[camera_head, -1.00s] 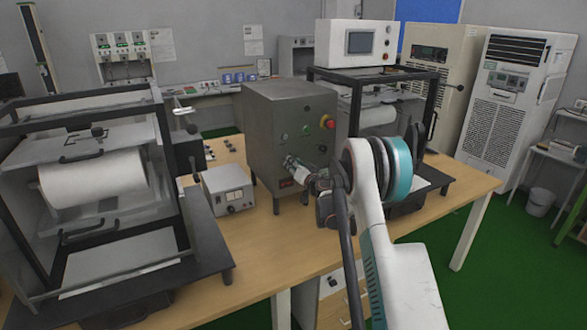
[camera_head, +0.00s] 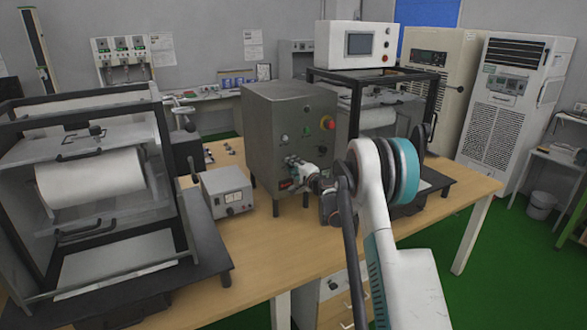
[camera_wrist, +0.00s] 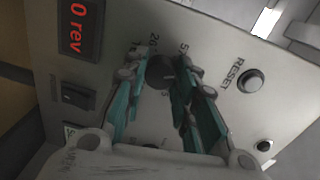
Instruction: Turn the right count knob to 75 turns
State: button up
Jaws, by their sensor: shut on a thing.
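A dark round knob (camera_wrist: 160,72) sits on a grey panel in the wrist view, with partly hidden number marks around it. My gripper (camera_wrist: 161,66) has its teal-padded fingers on both sides of this knob and is shut on it. The fingers hide part of the dial, so its setting cannot be read. A red display (camera_wrist: 83,27) on the panel reads "0 rev". In the head view, my gripper (camera_head: 293,164) is at the lower front of the grey metal cabinet (camera_head: 265,125); the knob is hidden there.
The panel has a RESET button (camera_wrist: 251,80) right of the knob and a black switch (camera_wrist: 75,96) below the display. A red emergency stop button (camera_head: 327,123) is on the cabinet. A small meter box (camera_head: 228,191) stands left of the cabinet. The wooden table front (camera_head: 275,250) is clear.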

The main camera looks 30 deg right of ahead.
jog(key=shift+d+f+m+t+y+b, duration=0.15)
jog(key=shift+m+b, duration=0.2)
jog(key=shift+m, duration=2.25)
jog(key=shift+a+m+t+y+b, duration=0.1)
jog(key=shift+m+y+b, duration=0.15)
jog(key=shift+m, duration=2.35)
jog(key=shift+d+f+m+t+y+b, duration=0.1)
jog(key=shift+m+b, duration=0.3)
jog(key=shift+m, duration=2.5)
jog(key=o, duration=1.1)
